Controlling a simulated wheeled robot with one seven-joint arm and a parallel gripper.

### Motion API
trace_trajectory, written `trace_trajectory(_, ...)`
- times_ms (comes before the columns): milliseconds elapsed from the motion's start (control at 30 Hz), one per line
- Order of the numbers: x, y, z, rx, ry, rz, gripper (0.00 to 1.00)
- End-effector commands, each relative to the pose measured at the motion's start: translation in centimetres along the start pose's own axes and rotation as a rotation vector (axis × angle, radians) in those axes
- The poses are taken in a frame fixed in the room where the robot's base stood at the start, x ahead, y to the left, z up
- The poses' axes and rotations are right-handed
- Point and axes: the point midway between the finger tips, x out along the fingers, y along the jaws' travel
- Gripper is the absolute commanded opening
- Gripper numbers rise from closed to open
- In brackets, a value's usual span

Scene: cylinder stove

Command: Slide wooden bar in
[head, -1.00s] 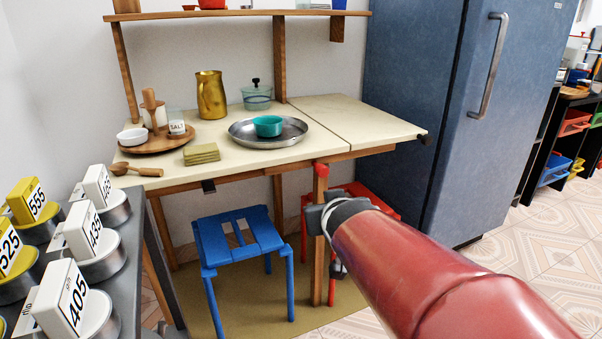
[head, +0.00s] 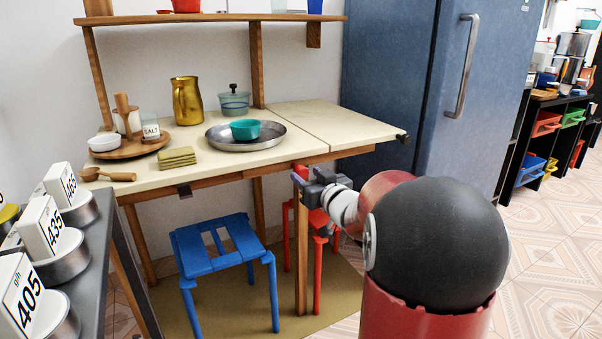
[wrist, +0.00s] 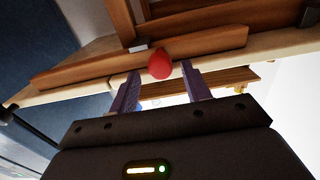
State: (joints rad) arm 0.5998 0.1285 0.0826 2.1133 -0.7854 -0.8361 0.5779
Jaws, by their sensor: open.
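A red rounded knob (wrist: 160,63) shows at the front edge of the table, in front of a wooden rail (wrist: 205,42). It looks like the end of the wooden bar, whose length is hidden behind it. In the head view the red knob (head: 299,171) sits under the tabletop, at the top of a wooden leg. My gripper (head: 312,186) is open, just in front of the knob. In the wrist view the two fingertips of my gripper (wrist: 161,72) lie either side of the knob's lower part. I cannot tell whether they touch it.
The tabletop (head: 195,150) holds a metal tray, a gold jug, a glass pot and a wooden board. A blue stool (head: 222,252) and a red stool (head: 318,225) stand below. The blue fridge (head: 400,80) is behind right. A grey counter (head: 95,285) is at left.

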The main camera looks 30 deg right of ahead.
Motion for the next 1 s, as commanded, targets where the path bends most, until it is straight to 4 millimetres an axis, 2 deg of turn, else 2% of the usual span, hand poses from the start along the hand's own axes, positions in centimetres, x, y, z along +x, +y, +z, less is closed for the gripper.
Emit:
trace_trajectory(100,1.9,-0.1,0.1,0.002,0.0,-0.002,0.48)
trace_trajectory(233,3.1,-0.1,0.0,0.0,0.0,-0.001,0.48)
trace_trajectory(567,3.7,-0.1,0.0,0.0,0.0,0.001,0.48)
trace_trajectory(667,3.7,-0.1,0.0,0.0,0.0,0.001,0.37)
trace_trajectory(933,3.6,-0.1,0.0,0.0,0.0,0.001,0.02)
trace_trajectory(1000,3.6,-0.1,0.0,0.0,0.0,0.001,0.0)
